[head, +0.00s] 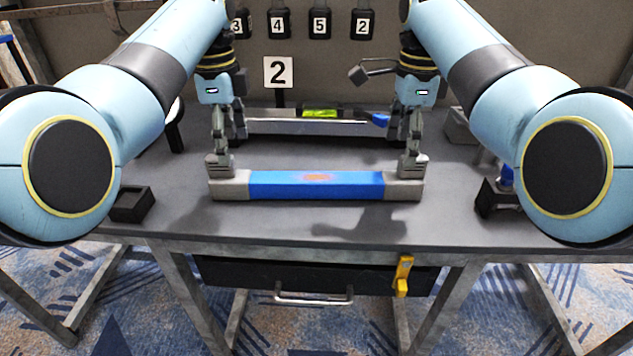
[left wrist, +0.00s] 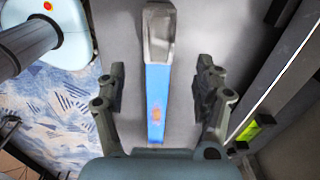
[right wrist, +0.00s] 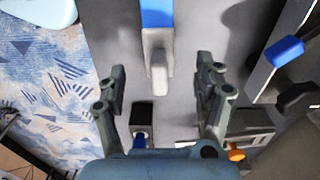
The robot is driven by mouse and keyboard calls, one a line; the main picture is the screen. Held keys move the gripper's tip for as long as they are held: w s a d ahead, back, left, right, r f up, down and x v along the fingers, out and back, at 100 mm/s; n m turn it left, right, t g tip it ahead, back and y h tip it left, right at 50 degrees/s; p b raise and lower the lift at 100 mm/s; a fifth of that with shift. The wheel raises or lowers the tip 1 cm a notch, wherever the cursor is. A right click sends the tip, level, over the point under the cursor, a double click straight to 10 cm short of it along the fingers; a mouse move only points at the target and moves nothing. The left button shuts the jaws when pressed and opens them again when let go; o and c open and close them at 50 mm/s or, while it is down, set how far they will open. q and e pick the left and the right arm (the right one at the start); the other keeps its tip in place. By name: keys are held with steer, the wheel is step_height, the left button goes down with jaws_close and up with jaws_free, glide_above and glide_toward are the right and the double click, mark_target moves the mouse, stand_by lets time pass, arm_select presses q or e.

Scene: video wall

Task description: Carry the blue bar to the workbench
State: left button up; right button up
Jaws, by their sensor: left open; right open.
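The blue bar (head: 316,185) has a blue middle with an orange-red patch and grey ends. In the head view it lies level across the workbench (head: 270,222), near its front edge. My left gripper (head: 219,170) is at the bar's left grey end and my right gripper (head: 411,170) at its right grey end. In the left wrist view the bar (left wrist: 157,85) runs between the spread fingers of my left gripper (left wrist: 160,90), with gaps on both sides. In the right wrist view the grey end (right wrist: 158,65) points between the open fingers of my right gripper (right wrist: 160,92).
A level with a green vial (head: 320,113) lies behind the bar. A small black tray (head: 132,204) is at the left and another black holder (head: 497,197) at the right. A number 2 sign (head: 278,72) stands at the back. A yellow-handled item (head: 403,274) hangs at the front drawer.

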mark_target(236, 175)
arm_select(q)
step_height(236, 175, down, 9)
steer(key=shift+f, duration=0.15)
arm_select(e)
step_height(236, 175, down, 9)
steer(key=shift+f, duration=0.2)
arm_select(q)
steer(key=shift+s, duration=0.1)
arm_select(e)
steer(key=shift+s, duration=0.1)
arm_select(q)
jaws_close()
arm_select(e)
jaws_close()
steer(key=shift+r, duration=0.1)
